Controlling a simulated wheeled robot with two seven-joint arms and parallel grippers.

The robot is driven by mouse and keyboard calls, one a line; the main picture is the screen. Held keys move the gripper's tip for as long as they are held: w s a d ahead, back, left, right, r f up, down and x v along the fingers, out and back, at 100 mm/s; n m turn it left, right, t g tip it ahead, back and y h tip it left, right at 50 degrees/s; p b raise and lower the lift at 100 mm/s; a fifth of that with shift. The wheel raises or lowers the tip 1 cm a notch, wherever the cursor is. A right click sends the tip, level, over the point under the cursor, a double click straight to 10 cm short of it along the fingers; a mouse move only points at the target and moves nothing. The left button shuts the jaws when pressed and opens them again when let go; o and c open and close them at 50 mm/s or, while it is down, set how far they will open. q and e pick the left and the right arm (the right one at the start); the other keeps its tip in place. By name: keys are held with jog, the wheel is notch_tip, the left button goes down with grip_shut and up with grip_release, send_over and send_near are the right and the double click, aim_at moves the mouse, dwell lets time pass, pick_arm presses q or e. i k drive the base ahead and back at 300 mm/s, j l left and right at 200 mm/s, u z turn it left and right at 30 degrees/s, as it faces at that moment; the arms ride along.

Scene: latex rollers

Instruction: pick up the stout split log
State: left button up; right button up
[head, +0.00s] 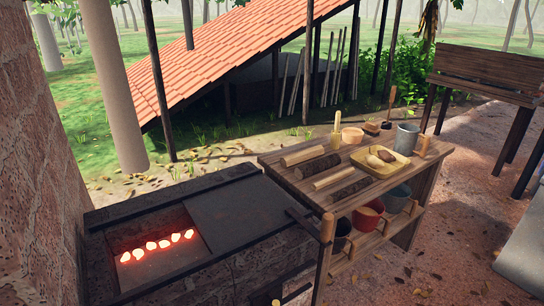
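Several split logs lie side by side on the left part of the wooden table. The far log (302,156) has a pale split face, and a thicker dark bark log (317,167) lies in front of it. Nearer are a thin pale log (333,178) and a dark bark log (351,188) close to the front edge. I cannot tell for certain which one is the stout split log. Neither of my grippers shows in the head view, and nothing touches the logs.
A brick stove (255,265) with glowing embers (157,245) adjoins the table's left side. A yellow tray (363,164) with food-like pieces, a grey metal mug (406,138) and a small bowl (352,134) stand right and behind. Pots (367,215) sit on the lower shelf.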

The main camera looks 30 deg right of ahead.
aim_at(291, 160)
jog(key=l+u, duration=0.2)
jog(key=l, duration=0.2)
jog(key=k+l+u, duration=0.2)
jog(key=l, duration=0.15)
jog(key=l+u, duration=0.2)
jog(key=l, duration=0.2)
jog(key=k+l+u, duration=0.2)
jog(key=l, duration=0.15)
